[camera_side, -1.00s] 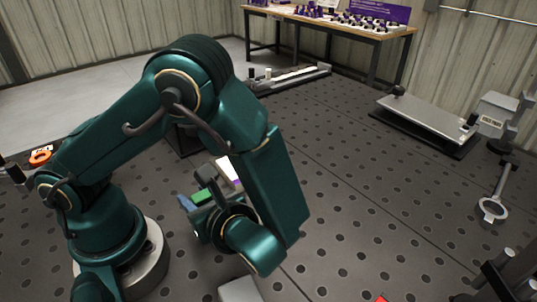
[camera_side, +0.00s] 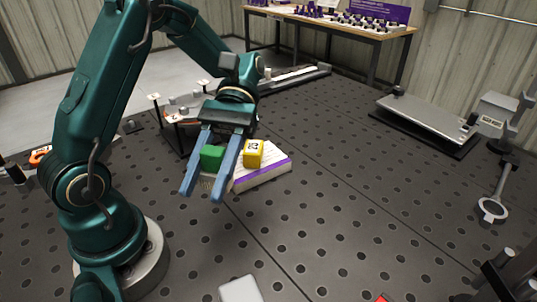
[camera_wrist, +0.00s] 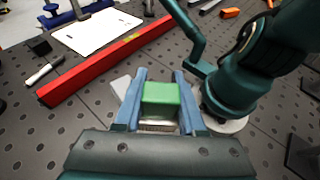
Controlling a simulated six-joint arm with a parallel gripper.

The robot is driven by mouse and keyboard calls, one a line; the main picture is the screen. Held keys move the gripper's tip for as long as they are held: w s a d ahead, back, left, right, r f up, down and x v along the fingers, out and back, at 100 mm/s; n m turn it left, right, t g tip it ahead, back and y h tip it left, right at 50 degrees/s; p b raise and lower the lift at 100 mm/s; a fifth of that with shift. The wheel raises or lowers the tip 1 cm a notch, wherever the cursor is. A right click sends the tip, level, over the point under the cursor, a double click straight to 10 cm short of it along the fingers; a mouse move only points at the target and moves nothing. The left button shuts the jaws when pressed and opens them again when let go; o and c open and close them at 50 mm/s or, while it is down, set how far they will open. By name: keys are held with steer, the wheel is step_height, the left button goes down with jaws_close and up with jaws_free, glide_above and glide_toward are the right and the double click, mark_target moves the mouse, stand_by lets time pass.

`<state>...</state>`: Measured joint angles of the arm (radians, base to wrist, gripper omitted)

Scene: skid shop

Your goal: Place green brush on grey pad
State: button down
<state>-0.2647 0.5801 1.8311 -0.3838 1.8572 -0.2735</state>
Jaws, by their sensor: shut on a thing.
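My gripper (camera_side: 203,192) has two blue fingers and is shut on the green brush (camera_side: 211,157), held between them above the dark perforated table. In the wrist view the brush (camera_wrist: 160,97) sits between the fingers (camera_wrist: 158,82), with its pale bristles on the side near the camera. A light grey pad (camera_side: 240,290) lies at the bottom edge of the side view, apart from and in front of the gripper. In the wrist view a light grey patch (camera_wrist: 121,84), likely the same pad, is partly hidden by the left finger.
A red bar (camera_wrist: 105,62) edges a white sheet (camera_wrist: 96,33) in the wrist view. A metal plate (camera_side: 427,118) lies back right. The middle table is mostly clear.

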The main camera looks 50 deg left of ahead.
steer(key=shift+w+r+n+t+h, duration=0.35)
steer(key=shift+w+n+t+h, duration=0.05)
steer(key=shift+w+n+h, duration=0.1)
steer(key=shift+d+r, duration=0.1)
steer(key=shift+d, duration=0.05)
glide_above(225, 294)
steer(key=d, duration=0.2)
steer(key=f, duration=0.7)
steer(key=shift+s+a, duration=0.15)
steer(key=shift+s, duration=0.2)
steer(key=shift+f, duration=1.95)
steer(key=c, duration=0.5)
jaws_free()
steer(key=shift+f, duration=0.1)
